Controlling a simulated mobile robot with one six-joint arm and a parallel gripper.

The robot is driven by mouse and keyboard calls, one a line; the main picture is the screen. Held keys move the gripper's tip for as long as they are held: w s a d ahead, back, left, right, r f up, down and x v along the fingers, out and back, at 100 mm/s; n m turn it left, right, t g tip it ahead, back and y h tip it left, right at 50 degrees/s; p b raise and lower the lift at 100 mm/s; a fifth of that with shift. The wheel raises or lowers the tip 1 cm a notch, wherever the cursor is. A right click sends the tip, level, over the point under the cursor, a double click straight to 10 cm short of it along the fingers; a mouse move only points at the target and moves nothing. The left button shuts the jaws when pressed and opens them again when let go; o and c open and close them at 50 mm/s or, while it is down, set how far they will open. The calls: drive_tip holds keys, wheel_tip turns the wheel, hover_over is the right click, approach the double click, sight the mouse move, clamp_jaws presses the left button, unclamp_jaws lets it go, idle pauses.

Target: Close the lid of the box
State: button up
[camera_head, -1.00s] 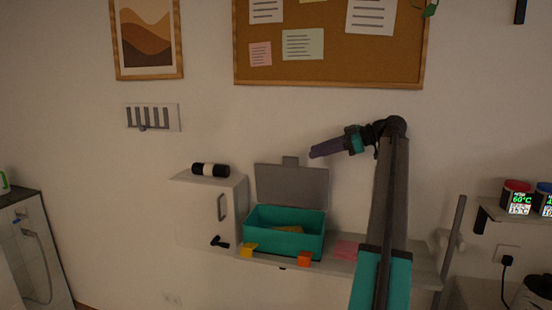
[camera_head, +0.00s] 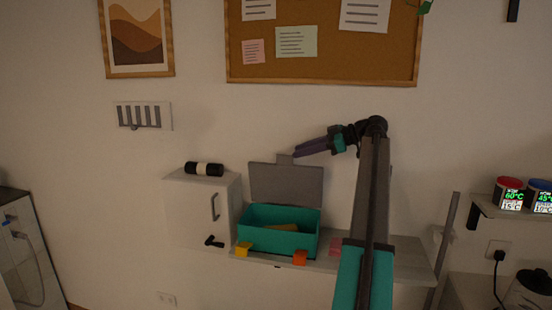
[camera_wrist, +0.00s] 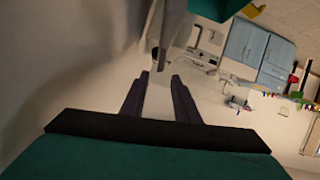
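The teal box (camera_head: 277,238) sits on the wall shelf with its grey lid (camera_head: 286,184) standing up at the back, open. A small tab (camera_head: 285,159) sticks up from the lid's top edge. A yellowish thing lies inside the box. My gripper (camera_head: 298,152) is just right of the tab, its fingers pointing left toward it. Whether they touch the tab is unclear. In the wrist view the two dark fingers of my gripper (camera_wrist: 157,82) are apart, with a pale area seen between them. Part of the teal box (camera_wrist: 222,8) seems to show at the top.
A white cabinet (camera_head: 203,211) with a black-and-white roll (camera_head: 204,169) on top stands left of the box. A yellow block (camera_head: 243,249) and an orange block (camera_head: 300,258) lie before the box. A pink note (camera_head: 335,246) lies right of it.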

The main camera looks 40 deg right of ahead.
sight(278, 155)
drive_tip(key=p+x, duration=0.3)
drive_tip(key=x, duration=0.6)
drive_tip(key=shift+w+a, duration=0.15)
drive_tip(key=shift+x, duration=0.8)
clamp_jaws()
